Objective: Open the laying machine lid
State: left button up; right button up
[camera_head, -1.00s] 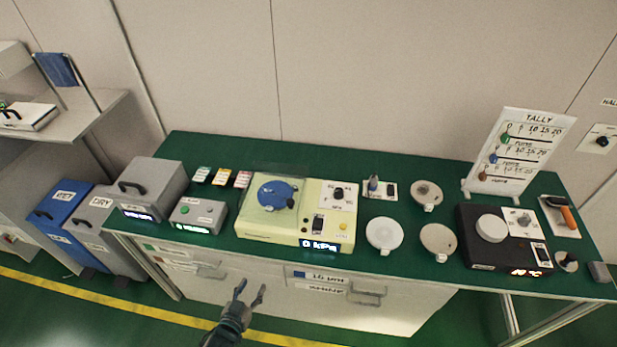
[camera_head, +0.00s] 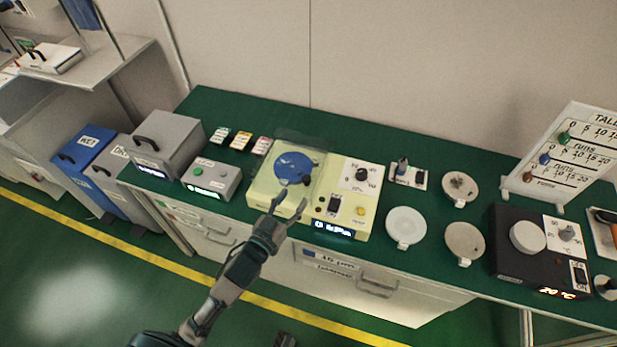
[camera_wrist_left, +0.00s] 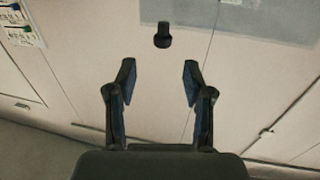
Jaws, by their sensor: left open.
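The cream lapping machine (camera_head: 345,215) stands on the green bench in the head view. Its clear lid (camera_head: 318,152) appears down over the blue round plate (camera_head: 291,168); its edges are hard to make out. A small dark knob (camera_head: 307,180) shows at the plate's right side. My left gripper (camera_head: 289,204) is open and empty at the machine's front edge, just short of the knob in the picture. In the left wrist view, its open fingers (camera_wrist_left: 160,82) point toward a dark knob (camera_wrist_left: 162,36), with a gap between.
Left of the machine are a small grey box with a green button (camera_head: 211,179) and a grey handled box (camera_head: 168,144). White round dishes (camera_head: 406,227) and a black hot plate (camera_head: 519,260) stand to the right. The tally board (camera_head: 577,150) stands at the back right.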

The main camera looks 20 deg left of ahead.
aim_at(305, 177)
pick_arm(q)
jog(key=x, duration=0.8)
jog(key=shift+w+a, duration=0.1)
jog(key=shift+a, duration=0.2)
jog(key=shift+w+b, duration=0.3)
jog(key=shift+w, duration=0.15)
jog(key=shift+d, duration=0.2)
pick_arm(e)
jog(key=shift+a+r, duration=0.25)
jog(key=shift+r, duration=0.6)
pick_arm(q)
jog(key=shift+d, duration=0.1)
pick_arm(e)
jog(key=shift+s+d, duration=0.1)
pick_arm(q)
jog(key=c, duration=0.8)
grip_shut()
